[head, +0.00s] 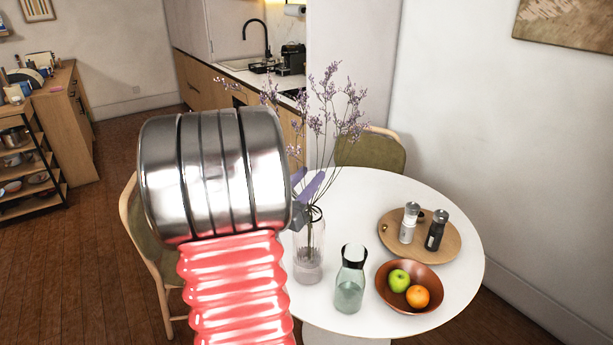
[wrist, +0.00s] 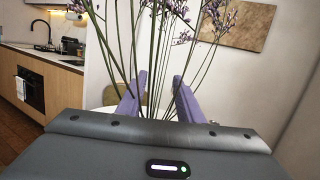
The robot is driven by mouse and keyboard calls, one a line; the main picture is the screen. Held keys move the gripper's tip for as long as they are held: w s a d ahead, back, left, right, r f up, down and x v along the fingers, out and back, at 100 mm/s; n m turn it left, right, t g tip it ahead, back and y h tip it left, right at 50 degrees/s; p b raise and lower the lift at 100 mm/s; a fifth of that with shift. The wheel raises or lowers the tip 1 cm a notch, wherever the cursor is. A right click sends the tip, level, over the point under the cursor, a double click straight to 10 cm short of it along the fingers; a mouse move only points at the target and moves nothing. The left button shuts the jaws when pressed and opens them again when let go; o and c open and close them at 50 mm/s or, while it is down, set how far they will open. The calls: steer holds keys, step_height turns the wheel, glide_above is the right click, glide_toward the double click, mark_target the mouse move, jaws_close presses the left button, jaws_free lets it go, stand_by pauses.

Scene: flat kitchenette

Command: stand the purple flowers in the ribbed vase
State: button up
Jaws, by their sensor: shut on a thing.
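The purple flowers (head: 335,110) are a tall bunch of thin stems with small lilac blossoms, held roughly upright; they also fill the upper part of the wrist view (wrist: 172,28). My gripper (head: 308,184) is shut on their stems, its two purple fingers on either side of them in the wrist view (wrist: 160,95). The ribbed vase (head: 309,258), clear pinkish glass with a dark rim, stands upright on the white table right below my gripper. The stems run down to its mouth; I cannot tell how far inside they reach. My arm hides the area left of the vase.
A glass carafe (head: 350,282) stands close to the right of the vase. A brown bowl (head: 385,293) with an apple and an orange, and a wooden tray (head: 450,248) with two mills, are farther right. The back of the white table (head: 365,185) is clear.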

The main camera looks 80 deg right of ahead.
steer(key=shift+f, duration=0.35)
steer(key=o, duration=1.1)
steer(key=shift+o, duration=0.2)
steer(key=v, duration=0.7)
steer(key=shift+a, duration=0.3)
steer(key=shift+w+f, duration=0.15)
steer(key=shift+f, duration=0.05)
stand_by(1.0)
